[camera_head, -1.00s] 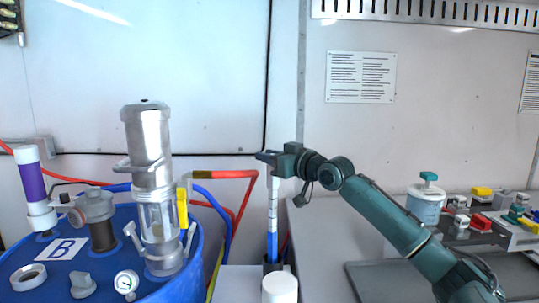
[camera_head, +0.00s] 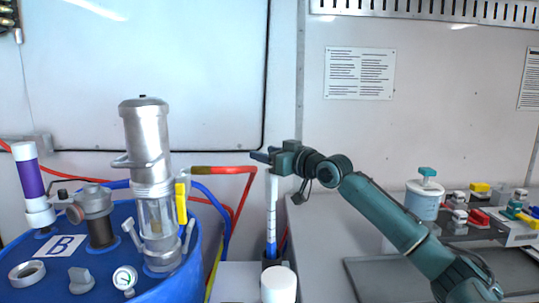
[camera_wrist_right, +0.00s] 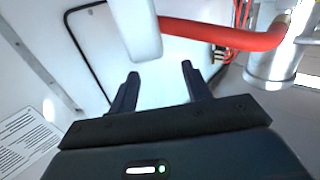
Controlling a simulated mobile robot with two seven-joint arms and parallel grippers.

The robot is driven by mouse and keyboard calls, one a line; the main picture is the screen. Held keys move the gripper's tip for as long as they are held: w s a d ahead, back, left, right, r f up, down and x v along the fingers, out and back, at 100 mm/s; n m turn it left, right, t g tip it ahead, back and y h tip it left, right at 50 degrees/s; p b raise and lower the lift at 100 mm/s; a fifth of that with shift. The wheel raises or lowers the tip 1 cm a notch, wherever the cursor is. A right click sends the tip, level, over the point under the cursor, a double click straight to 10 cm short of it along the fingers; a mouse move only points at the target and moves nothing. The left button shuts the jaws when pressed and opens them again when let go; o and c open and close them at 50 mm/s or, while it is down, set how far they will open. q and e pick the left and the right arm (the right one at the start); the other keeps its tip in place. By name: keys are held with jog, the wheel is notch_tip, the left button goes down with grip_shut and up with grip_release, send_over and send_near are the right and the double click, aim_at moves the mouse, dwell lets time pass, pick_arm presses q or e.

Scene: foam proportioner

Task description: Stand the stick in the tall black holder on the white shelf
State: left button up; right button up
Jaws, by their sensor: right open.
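The stick (camera_head: 271,215), white with blue toward its lower end, stands upright in the tall black holder (camera_head: 271,263). The holder is partly hidden by a white cylinder in front. My right gripper (camera_head: 262,157) is open at the stick's top end in the head view. In the right wrist view, its two fingers (camera_wrist_right: 159,73) are spread apart, and the white end of the stick (camera_wrist_right: 135,28) shows just beyond them. No grip on the stick is visible. My left gripper is out of view.
The white shelf (camera_head: 238,283) carries a white cylinder (camera_head: 279,284). A blue drum (camera_head: 110,220) with metal fittings stands at left. Red and blue hoses (camera_head: 236,172) run behind the stick. A grey counter at right holds a lidded container (camera_head: 424,198) and coloured parts.

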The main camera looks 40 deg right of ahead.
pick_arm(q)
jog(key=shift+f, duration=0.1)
pick_arm(e)
jog(key=shift+s+f, duration=0.15)
jog(key=shift+s, duration=0.15)
pick_arm(q)
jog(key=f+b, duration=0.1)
jog(key=b, duration=0.2)
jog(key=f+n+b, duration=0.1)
jog(key=b, duration=0.1)
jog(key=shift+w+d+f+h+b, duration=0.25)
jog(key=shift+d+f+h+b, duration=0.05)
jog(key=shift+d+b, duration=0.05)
pick_arm(e)
jog(key=s+d, duration=0.1)
jog(key=s, duration=1.1)
jog(key=shift+s+r, duration=0.2)
jog(key=shift+s, duration=0.05)
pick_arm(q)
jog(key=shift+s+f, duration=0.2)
